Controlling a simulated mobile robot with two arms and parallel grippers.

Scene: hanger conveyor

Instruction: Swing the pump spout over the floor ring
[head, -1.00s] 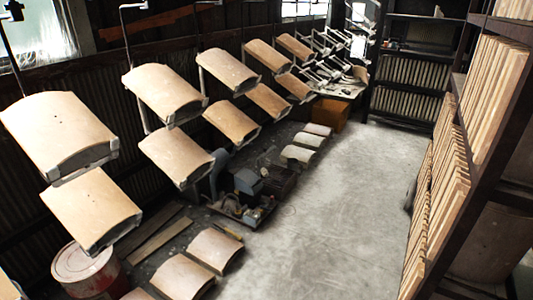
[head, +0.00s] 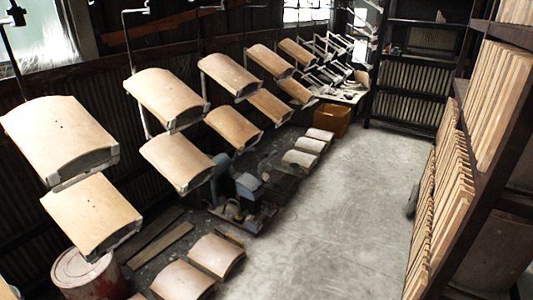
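A dark machine with a blue-grey housing (head: 250,186) stands on the floor left of centre in the head view. It may be the pump, but I cannot tell. I cannot make out a spout on it or a ring on the floor. Neither of my grippers is in view.
Curved tan panels (head: 166,97) hang on hangers in two rows along the left wall. More panels (head: 215,256) lie on the floor. A red-and-white drum (head: 84,275) stands lower left. A rack of boards (head: 450,195) lines the right. The concrete floor (head: 335,215) between is clear.

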